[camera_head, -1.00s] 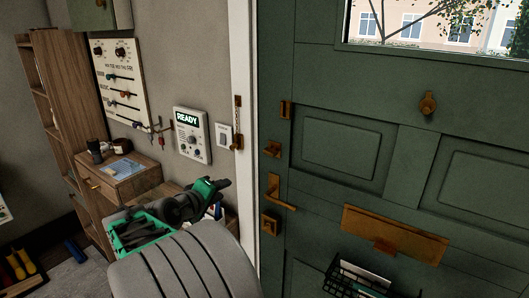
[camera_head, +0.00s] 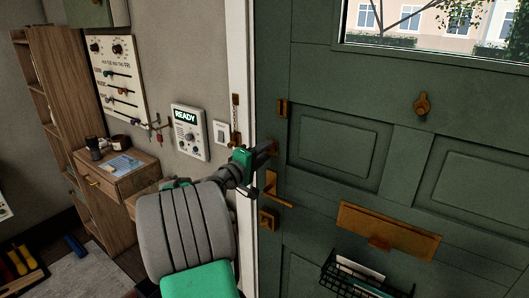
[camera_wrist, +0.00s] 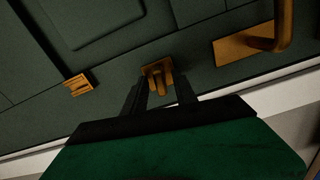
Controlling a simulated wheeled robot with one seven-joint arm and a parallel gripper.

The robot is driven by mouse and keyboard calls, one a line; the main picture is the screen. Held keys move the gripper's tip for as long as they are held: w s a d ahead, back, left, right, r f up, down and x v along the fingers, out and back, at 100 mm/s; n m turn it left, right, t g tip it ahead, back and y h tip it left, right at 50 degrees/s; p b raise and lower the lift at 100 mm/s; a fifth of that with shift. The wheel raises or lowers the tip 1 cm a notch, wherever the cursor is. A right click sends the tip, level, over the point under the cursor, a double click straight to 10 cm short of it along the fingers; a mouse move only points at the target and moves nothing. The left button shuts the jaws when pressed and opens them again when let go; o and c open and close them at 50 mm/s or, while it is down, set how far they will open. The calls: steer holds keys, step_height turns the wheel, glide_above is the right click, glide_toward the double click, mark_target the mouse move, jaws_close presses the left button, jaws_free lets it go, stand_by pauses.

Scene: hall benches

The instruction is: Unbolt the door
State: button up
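The green door (camera_head: 345,110) fills the right side of the head view and is shut against its white frame. Its brass bolt turn (camera_wrist: 157,70) sits on a small plate near the door edge; in the head view my gripper mostly hides it. My gripper (camera_head: 266,151) is at this turn, above the lever handle (camera_head: 274,190). In the wrist view my gripper (camera_wrist: 158,92) is open, with one dark finger on each side of the turn. I cannot tell whether the fingers touch it. Another brass lock (camera_head: 268,219) is below the handle.
A door chain (camera_head: 235,115) hangs on the frame, with its brass plate (camera_head: 283,108) on the door. A mail slot (camera_head: 390,230) and wire basket (camera_head: 365,278) are lower right. A READY panel (camera_head: 189,132), light switch (camera_head: 221,131) and wooden cabinet (camera_head: 115,180) are left.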

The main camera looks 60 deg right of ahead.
jaws_close()
steer(key=shift+d, duration=0.15)
steer(key=shift+f, duration=0.1)
steer(key=shift+b, duration=0.35)
steer(key=m+b, duration=1.6)
steer(key=b, duration=0.5)
steer(key=shift+f+b, duration=0.15)
steer(key=shift+b, duration=0.25)
steer(key=shift+m, duration=0.3)
